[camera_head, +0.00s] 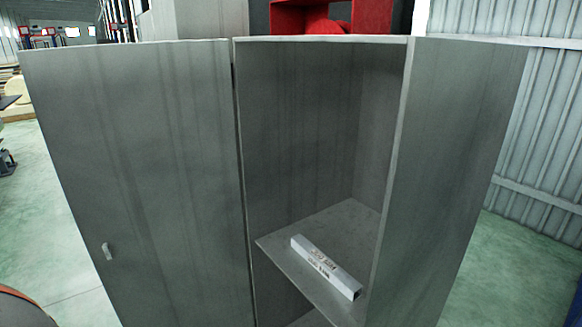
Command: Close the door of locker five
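A tall grey metal locker (455,160) stands right in front of me, its open compartment facing me. Its grey door (140,170) is swung wide open to the left, hinged along the compartment's left edge. A small pale handle (106,252) sits low near the door's outer left edge. No locker number is readable, so I cannot tell whether this is locker five. Neither of my grippers is in view.
A corrugated wall (540,130) stands behind at right. Red equipment (370,16) rises behind the locker.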

